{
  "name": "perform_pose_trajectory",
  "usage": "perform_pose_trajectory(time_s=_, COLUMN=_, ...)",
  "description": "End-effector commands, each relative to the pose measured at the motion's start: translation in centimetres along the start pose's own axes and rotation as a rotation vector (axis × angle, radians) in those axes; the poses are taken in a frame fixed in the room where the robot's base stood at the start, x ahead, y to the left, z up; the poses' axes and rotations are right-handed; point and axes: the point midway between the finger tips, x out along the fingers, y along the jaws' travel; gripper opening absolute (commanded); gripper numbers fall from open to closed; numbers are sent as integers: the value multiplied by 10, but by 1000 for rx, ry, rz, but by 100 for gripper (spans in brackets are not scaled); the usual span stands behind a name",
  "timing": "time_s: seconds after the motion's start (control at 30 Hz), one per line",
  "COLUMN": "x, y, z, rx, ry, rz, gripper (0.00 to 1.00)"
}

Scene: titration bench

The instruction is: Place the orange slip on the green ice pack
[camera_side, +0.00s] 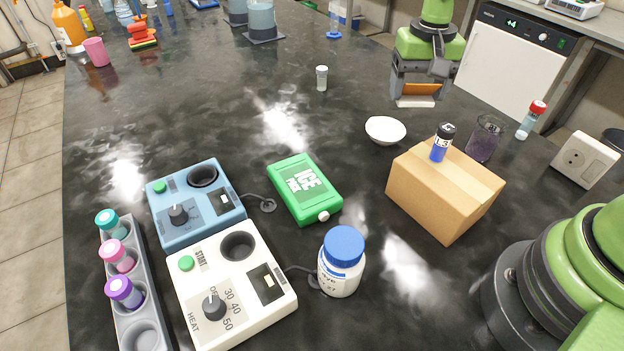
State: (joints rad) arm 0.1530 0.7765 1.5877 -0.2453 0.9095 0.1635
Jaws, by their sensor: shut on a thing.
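The orange slip (421,89) is between the fingers of my gripper (417,96) at the back right of the bench. My gripper points down and is shut on the slip, just above a flat white piece on the bench top. I cannot tell whether the slip touches that piece. The green ice pack (306,188) lies flat near the middle of the bench, label up, with a white cap at its near right corner. Its top is bare. My gripper is well behind it and to its right.
A white dish (385,130) and a cardboard box (444,190) bearing a blue vial (442,142) stand right of the ice pack. A blue-capped bottle (341,262) stands in front. Two heater units (195,204) (232,288) are left. A small white-capped vial (321,78) stands behind.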

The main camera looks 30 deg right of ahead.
Motion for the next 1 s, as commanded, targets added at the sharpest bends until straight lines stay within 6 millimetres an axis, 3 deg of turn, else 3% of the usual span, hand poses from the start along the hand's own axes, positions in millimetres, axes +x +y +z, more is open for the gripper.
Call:
perform_pose_trajectory(time_s=0.03, x=-2, y=-32, z=7, rx=-84, ry=2, rz=0, gripper=46)
perform_pose_trajectory(time_s=0.2, x=-9, y=-116, z=43, rx=-310, ry=4, rz=-2, gripper=46)
perform_pose_trajectory(time_s=0.4, x=-15, y=-176, z=88, rx=-487, ry=3, rz=-3, gripper=46)
perform_pose_trajectory(time_s=0.57, x=-14, y=-195, z=107, rx=-546, ry=2, rz=-3, gripper=46)
perform_pose_trajectory(time_s=0.8, x=28, y=-197, z=110, rx=-554, ry=-2, rz=-1, gripper=46)
perform_pose_trajectory(time_s=1.0, x=50, y=-197, z=109, rx=-553, ry=0, rz=-3, gripper=46)
